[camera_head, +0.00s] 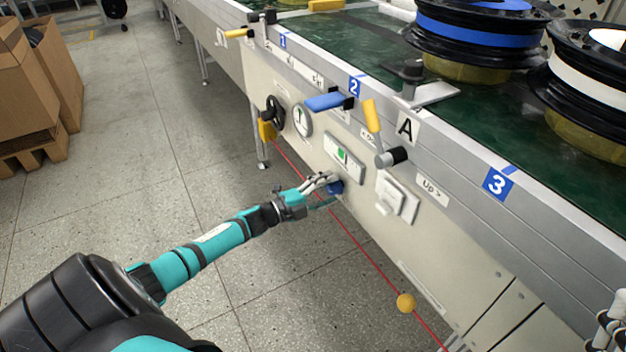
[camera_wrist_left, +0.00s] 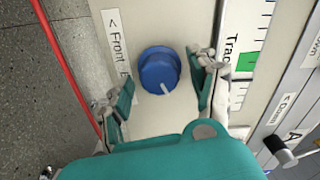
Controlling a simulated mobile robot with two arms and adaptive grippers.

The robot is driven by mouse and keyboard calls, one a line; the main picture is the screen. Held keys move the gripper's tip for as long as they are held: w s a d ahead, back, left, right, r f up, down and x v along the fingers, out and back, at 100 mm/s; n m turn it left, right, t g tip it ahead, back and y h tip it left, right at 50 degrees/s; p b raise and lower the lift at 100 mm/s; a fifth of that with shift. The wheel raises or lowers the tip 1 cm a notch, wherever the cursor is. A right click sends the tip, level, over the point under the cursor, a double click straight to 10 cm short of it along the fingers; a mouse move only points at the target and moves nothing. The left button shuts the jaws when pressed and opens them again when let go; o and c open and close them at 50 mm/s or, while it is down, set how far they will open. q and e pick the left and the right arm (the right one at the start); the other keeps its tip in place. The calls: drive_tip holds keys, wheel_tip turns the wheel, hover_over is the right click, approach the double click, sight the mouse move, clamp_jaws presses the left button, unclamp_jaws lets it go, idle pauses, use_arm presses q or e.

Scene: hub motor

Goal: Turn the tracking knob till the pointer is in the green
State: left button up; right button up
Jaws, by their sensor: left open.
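The blue tracking knob (camera_wrist_left: 160,72) with a white mark sits on the pale panel in the left wrist view; its mark points to the lower right. In the head view the knob (camera_head: 336,187) is partly covered by my left gripper (camera_head: 322,187). In the wrist view my left gripper (camera_wrist_left: 163,78) is open, one finger on each side of the knob, with visible gaps. The tracking gauge (camera_head: 344,157) with a green patch is above the knob; part of its scale (camera_wrist_left: 248,62) shows in the wrist view. My right gripper (camera_head: 609,326) is only partly visible.
A round dial (camera_head: 302,120), a black handwheel (camera_head: 274,113) and a white switch (camera_head: 397,197) are on the same panel. A lever with a yellow grip (camera_head: 372,116) sticks out above. A red cord with a yellow ball (camera_head: 406,303) runs along the panel front.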

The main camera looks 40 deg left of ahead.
use_arm(q)
drive_tip(key=v, duration=1.1)
drive_tip(key=shift+s+f, duration=0.1)
